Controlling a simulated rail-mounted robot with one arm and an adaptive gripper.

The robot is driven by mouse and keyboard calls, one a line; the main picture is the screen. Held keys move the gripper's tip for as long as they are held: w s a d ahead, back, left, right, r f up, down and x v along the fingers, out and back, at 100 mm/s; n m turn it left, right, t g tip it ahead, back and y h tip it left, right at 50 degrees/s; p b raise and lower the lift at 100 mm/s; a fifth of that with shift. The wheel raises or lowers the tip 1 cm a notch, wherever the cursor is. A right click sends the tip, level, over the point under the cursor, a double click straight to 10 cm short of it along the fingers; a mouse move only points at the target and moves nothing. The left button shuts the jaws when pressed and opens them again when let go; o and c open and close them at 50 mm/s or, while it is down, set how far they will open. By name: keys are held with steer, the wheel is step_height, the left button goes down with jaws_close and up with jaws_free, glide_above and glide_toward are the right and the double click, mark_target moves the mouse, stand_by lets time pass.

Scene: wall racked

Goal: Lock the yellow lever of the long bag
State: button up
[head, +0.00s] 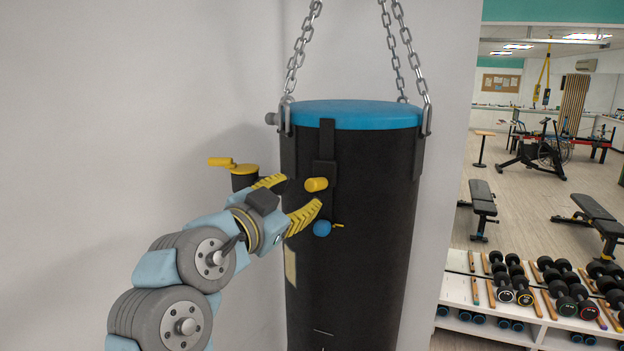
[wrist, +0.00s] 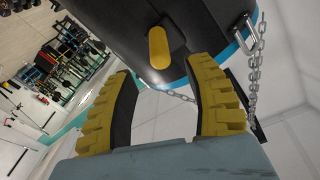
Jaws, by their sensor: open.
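The long bag (head: 350,250) is a black cylinder with a blue top, hanging from chains in front of a pale wall. Its yellow lever (head: 316,184) sticks out from a black strap plate near the top. In the wrist view the lever (wrist: 158,47) shows as a rounded yellow bar beyond the fingers, in line with the gap between them. My gripper (head: 296,192) is open, with yellow ribbed fingers, just left of the lever. In the wrist view nothing is between the fingers (wrist: 165,105); they appear apart from the lever.
A blue knob (head: 322,228) with a small yellow tab sits below the lever. A dark cylinder with a yellow top and handle (head: 220,162) is behind my gripper, by the wall. Chains (head: 296,50) rise above the bag. Dumbbell racks (head: 530,325) and benches stand at the right.

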mark_target(309, 188)
steer(key=shift+p+x, duration=0.85)
steer(key=shift+x, duration=2.1)
jaws_close()
